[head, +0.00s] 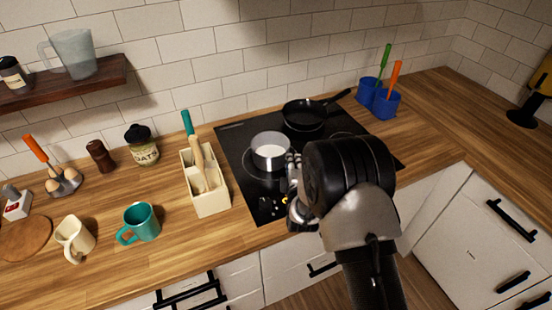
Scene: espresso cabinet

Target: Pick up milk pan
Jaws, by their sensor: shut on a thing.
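The milk pan (270,153) is a small steel pan with a white inside. It shows on the left part of the black cooktop (237,149). My gripper (293,172) is at the pan's right front side, where the handle would be. My own arm hides the handle and most of the fingers. My gripper is shut on the milk pan. I cannot tell whether the pan rests on the cooktop or is slightly raised.
A black frying pan (304,114) sits behind on the cooktop. A cream utensil holder (211,199) stands close left of the cooktop. A teal mug (140,223) and a cream mug (73,240) are further left. Blue utensil cups (379,104) stand at the back right.

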